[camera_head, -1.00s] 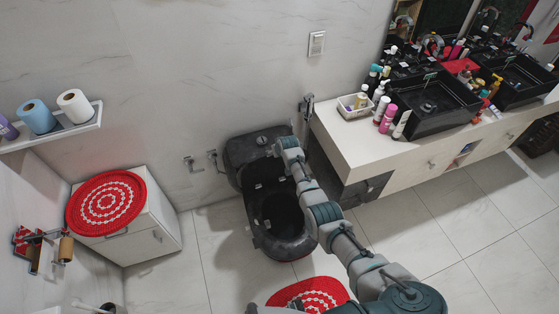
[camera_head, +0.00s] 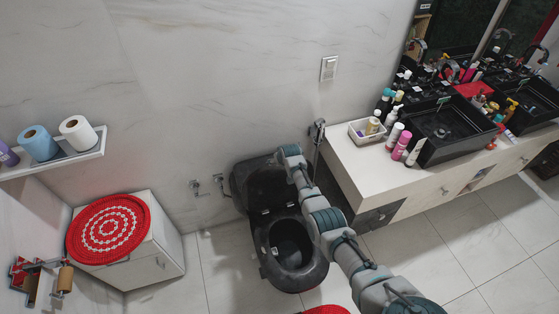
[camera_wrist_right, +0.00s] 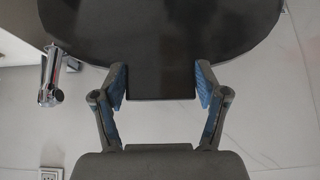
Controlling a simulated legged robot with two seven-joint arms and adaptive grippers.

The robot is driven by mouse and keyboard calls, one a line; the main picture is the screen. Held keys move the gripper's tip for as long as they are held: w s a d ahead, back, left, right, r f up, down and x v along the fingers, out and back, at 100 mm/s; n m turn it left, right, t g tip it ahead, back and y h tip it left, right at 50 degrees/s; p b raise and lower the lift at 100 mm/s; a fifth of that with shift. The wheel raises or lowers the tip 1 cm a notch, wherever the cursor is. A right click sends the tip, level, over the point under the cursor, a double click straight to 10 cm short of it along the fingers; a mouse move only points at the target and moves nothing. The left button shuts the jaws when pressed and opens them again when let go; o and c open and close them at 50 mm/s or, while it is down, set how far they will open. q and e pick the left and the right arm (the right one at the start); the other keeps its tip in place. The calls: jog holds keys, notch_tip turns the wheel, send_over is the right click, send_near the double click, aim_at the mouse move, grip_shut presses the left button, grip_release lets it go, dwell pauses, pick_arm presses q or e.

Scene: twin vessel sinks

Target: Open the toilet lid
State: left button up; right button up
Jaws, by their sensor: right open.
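The black toilet (camera_head: 290,285) stands against the wall in the middle of the head view. Its lid (camera_head: 248,185) stands raised at the back, and the seat ring and the dark bowl opening show in front. My right arm reaches up past the toilet's right side, and its end is beside the lid's upper right. My right gripper (camera_wrist_right: 160,75) is open in the wrist view. Its blue-padded fingers flank a dark tab at the edge of a dark rounded panel (camera_wrist_right: 160,35), seemingly the lid. I cannot tell if they touch it. My left gripper is not in view.
A vanity (camera_head: 390,180) with black vessel sinks and bottles stands at the right. A sprayer (camera_head: 317,135) hangs on the wall near my arm. A white cabinet (camera_head: 160,255) with a red mat (camera_head: 108,228) stands at the left. The floor between is clear.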

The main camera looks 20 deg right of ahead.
jog(key=o, duration=0.4)
jog(key=v, duration=1.2)
jog(key=shift+f, duration=0.1)
